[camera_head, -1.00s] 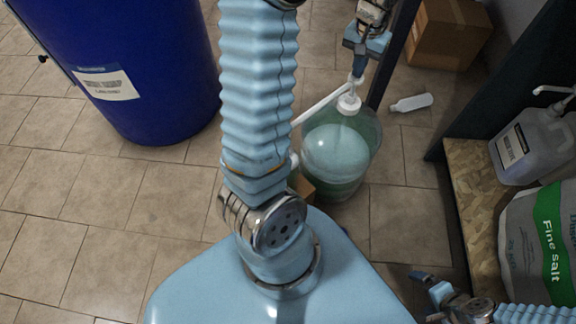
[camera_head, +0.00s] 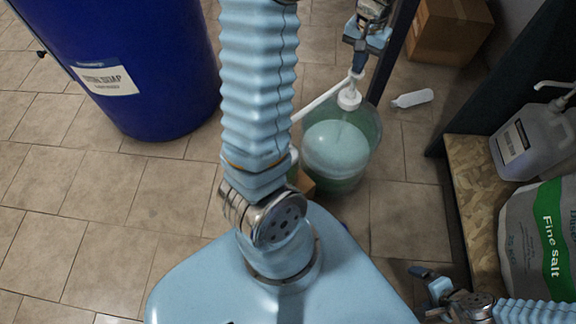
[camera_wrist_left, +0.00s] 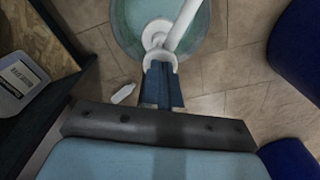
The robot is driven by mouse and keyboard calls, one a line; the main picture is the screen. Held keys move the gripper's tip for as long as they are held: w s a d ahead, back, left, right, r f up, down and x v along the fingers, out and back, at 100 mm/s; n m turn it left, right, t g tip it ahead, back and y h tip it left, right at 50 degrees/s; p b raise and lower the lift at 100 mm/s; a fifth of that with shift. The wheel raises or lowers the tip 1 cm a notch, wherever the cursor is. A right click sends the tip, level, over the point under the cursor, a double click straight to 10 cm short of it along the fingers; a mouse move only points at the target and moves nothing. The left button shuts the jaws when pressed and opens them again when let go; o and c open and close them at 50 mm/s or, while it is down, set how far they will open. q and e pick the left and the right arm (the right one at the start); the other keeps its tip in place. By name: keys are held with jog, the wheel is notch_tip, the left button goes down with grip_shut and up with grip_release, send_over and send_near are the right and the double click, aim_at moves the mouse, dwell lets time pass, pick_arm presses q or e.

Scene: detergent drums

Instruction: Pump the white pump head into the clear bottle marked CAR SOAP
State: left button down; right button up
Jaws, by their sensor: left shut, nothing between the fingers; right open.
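The white pump head (camera_head: 349,98) stands on a large clear drum (camera_head: 368,160) with pale green liquid. Its long white spout slants down-left and passes behind my left arm. My left gripper (camera_head: 357,73) is shut and empty, its tips right at the top of the pump head. In the left wrist view the shut fingers (camera_wrist_left: 160,68) overlap the near edge of the white pump head (camera_wrist_left: 157,38); whether they press on it I cannot tell. A pale sliver by my arm under the spout may be a bottle; no CAR SOAP label is readable. My right gripper (camera_head: 425,279) is open and empty at lower right.
A blue drum (camera_head: 150,70) stands at the upper left. A white bottle (camera_head: 412,98) lies on the floor. A small carton (camera_head: 306,183) stands beside the clear drum. At right, a shelf (camera_head: 468,190) holds a pump jug (camera_head: 535,140) and a Fine salt bag (camera_head: 535,230).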

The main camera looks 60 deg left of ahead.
pick_arm(q)
jog(key=shift+f+b, duration=1.4)
jog(key=shift+f, duration=0.8)
jog(key=shift+r+p, duration=2.4)
jog(key=shift+r, duration=0.6)
jog(key=shift+r, duration=0.1)
jog(key=shift+r+p, duration=0.85)
jog(key=shift+r, duration=2.1)
